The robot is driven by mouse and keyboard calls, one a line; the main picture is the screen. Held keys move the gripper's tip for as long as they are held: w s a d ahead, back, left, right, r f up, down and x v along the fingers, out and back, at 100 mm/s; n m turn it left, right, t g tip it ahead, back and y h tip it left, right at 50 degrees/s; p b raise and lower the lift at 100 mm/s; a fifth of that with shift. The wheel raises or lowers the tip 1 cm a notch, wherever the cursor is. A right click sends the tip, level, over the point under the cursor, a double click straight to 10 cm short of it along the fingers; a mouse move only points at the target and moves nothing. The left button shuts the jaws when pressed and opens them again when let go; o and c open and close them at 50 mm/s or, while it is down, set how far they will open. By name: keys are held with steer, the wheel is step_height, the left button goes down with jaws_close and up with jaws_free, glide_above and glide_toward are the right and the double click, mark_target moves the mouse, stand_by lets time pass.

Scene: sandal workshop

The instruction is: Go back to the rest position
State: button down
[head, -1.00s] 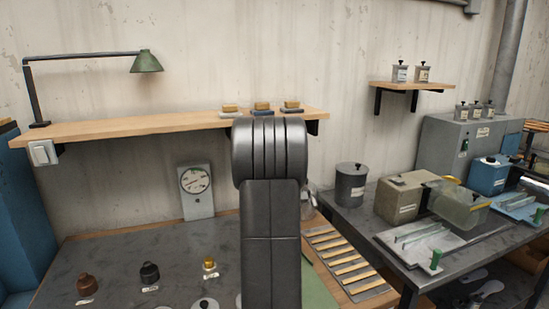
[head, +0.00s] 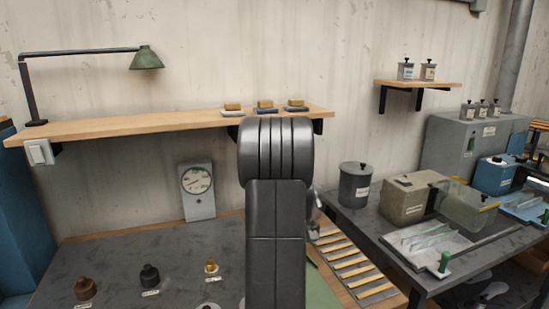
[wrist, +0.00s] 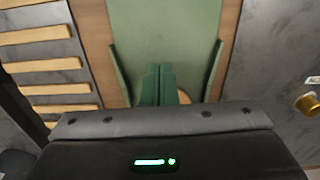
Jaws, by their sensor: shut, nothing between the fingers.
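My gripper (wrist: 158,84) shows in the wrist view with its two green fingers together and nothing between them. It is above a green mat (wrist: 160,25) on the workbench. In the head view my dark arm stands upright in the middle and hides most of the gripper and part of the bench behind it. The green mat shows only as a strip at the right of my arm in the head view (head: 318,290).
A slatted rack (head: 350,265) lies right of my arm. Several small pots, one brown (head: 85,288), stand on the left of the bench. A dial gauge (head: 197,190) stands behind. A grey canister (head: 355,184) and boxes stand on the right table. A wooden shelf (head: 150,124) hangs above.

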steer(key=s+d+b, duration=0.1)
steer(key=s+d, duration=0.1)
steer(key=s, duration=0.3)
steer(key=s+d+b, duration=0.1)
steer(key=s+d, duration=0.1)
steer(key=s, duration=0.3)
steer(key=s+d+b, duration=0.1)
steer(key=s+d, duration=0.1)
steer(key=s, duration=0.3)
steer(key=shift+s+d, duration=0.25)
steer(key=shift+s, duration=0.1)
step_height(320, 180, up, 10)
steer(key=shift+s, duration=0.3)
steer(key=shift+d, duration=0.1)
